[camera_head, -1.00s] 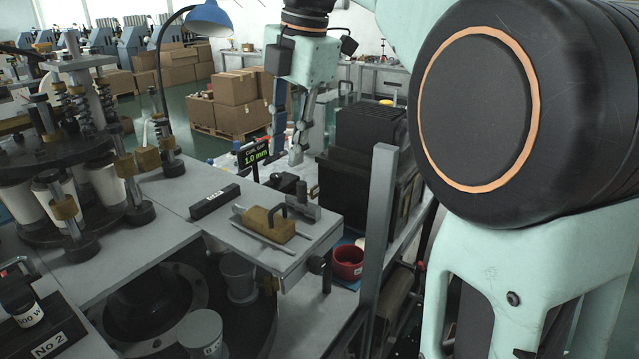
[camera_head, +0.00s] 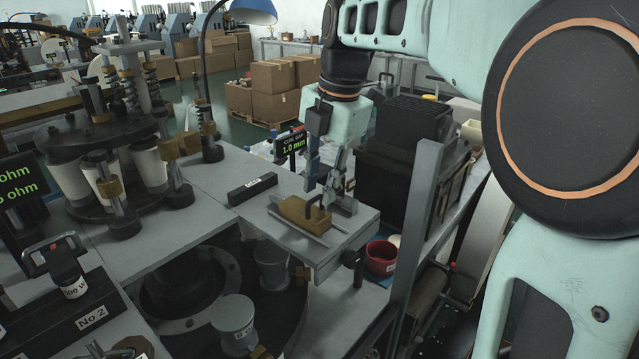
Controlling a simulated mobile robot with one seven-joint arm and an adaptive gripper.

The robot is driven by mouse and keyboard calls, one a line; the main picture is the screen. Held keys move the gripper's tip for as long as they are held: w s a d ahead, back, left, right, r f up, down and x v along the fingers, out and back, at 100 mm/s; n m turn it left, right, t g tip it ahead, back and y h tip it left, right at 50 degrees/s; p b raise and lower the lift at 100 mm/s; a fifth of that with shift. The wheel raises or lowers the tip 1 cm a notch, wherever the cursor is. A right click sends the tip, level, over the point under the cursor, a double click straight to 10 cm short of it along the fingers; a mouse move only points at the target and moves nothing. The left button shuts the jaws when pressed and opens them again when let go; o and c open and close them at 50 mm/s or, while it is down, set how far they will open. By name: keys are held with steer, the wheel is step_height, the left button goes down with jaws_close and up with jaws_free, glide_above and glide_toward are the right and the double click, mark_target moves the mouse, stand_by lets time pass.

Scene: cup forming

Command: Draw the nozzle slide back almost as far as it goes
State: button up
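The nozzle slide is a brass-coloured block (camera_head: 296,211) with a dark loop handle (camera_head: 316,207) on its right part. It sits between thin metal rails on the grey table plate, near the plate's front right corner. My gripper (camera_head: 322,196) points down at the handle from behind, its fingertips close beside or at it. The fingers partly overlap the handle and the small grey bracket behind it. I cannot tell whether they touch the handle or are closed on it.
A black labelled bar (camera_head: 252,189) lies left of the slide. A small display reading 1.0 mm (camera_head: 291,143) stands behind. A grey upright post (camera_head: 412,235) and a red bowl (camera_head: 381,257) are to the right. The plate's front edge is close.

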steer(key=shift+f, duration=0.25)
jaws_close()
stand_by(0.3)
jaws_free()
steer(key=shift+f, duration=0.1)
